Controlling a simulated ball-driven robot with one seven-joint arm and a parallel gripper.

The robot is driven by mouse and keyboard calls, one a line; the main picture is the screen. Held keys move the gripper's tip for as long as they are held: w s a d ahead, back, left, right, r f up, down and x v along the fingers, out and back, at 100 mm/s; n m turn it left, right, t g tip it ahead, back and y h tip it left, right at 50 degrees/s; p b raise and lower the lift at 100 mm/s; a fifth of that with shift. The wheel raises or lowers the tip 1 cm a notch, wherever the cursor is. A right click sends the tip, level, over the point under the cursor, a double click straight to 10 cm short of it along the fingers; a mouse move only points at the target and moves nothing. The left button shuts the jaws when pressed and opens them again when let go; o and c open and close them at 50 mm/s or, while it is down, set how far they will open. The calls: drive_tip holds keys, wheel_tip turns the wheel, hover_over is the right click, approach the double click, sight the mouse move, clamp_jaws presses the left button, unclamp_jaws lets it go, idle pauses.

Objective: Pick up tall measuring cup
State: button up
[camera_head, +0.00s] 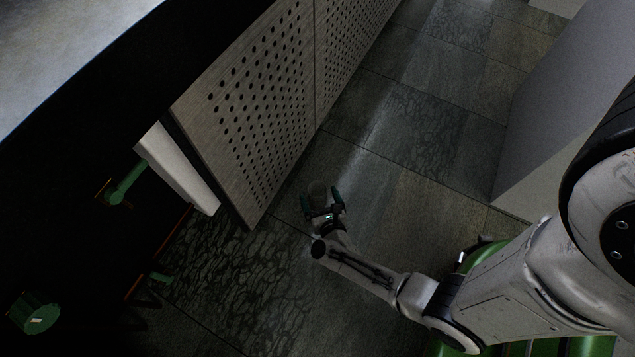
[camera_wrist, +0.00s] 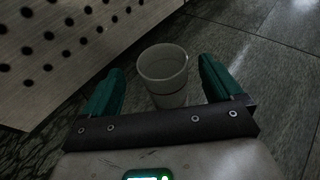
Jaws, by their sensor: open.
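In the head view the cup (camera_head: 317,188) is small and dim, at the far end of my gripper (camera_head: 322,203), close to the floor.
A perforated wooden panel (camera_head: 262,105) stands to the left of my gripper. A white board edge (camera_head: 178,168) and dark machinery with green parts (camera_head: 128,182) are further left. A grey block (camera_head: 565,110) stands at right. The tiled floor (camera_head: 410,125) between is clear.

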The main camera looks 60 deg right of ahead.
sight(318, 191)
drive_tip(key=b+x, duration=0.1)
drive_tip(key=x, duration=0.4)
drive_tip(key=shift+d+r+b, duration=0.1)
drive_tip(key=shift+d+b, duration=0.15)
drive_tip(key=shift+b, duration=0.1)
drive_tip(key=shift+r, duration=0.1)
drive_tip(key=c, duration=1.1)
drive_tip(key=shift+o, duration=0.2)
drive_tip(key=shift+r, duration=0.1)
